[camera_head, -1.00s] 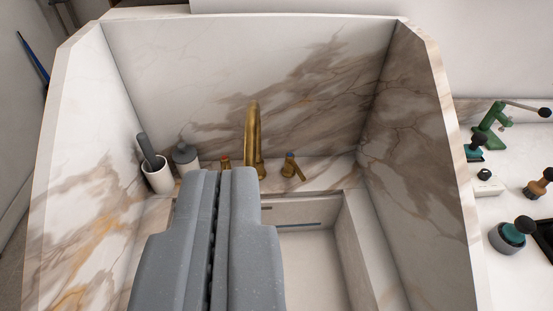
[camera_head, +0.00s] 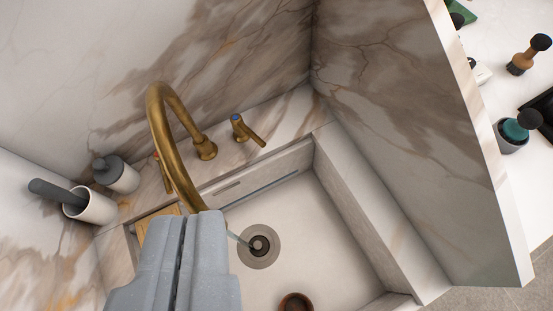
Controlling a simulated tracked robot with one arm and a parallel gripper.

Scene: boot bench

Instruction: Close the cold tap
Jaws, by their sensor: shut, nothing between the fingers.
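The cold tap (camera_head: 246,131) is a brass handle with a blue mark on its top. It stands on the marble ledge behind the sink, right of the spout, with its lever pointing down and to the right. The tall curved brass spout (camera_head: 162,120) is left of it, and a thin stream of water (camera_head: 238,239) seems to run from it toward the drain. A bit of the hot tap (camera_head: 156,156) with a red mark shows behind the spout. My gripper (camera_head: 205,214) is shut and empty, in front of the spout at lower left, apart from the cold tap.
A white sink basin (camera_head: 330,235) with a round drain (camera_head: 259,246) lies below, with a brown round thing (camera_head: 296,303) at its front. A cup with a grey-handled brush (camera_head: 95,207) and a soap dispenser (camera_head: 118,174) stand left. A marble wall (camera_head: 400,130) rises right.

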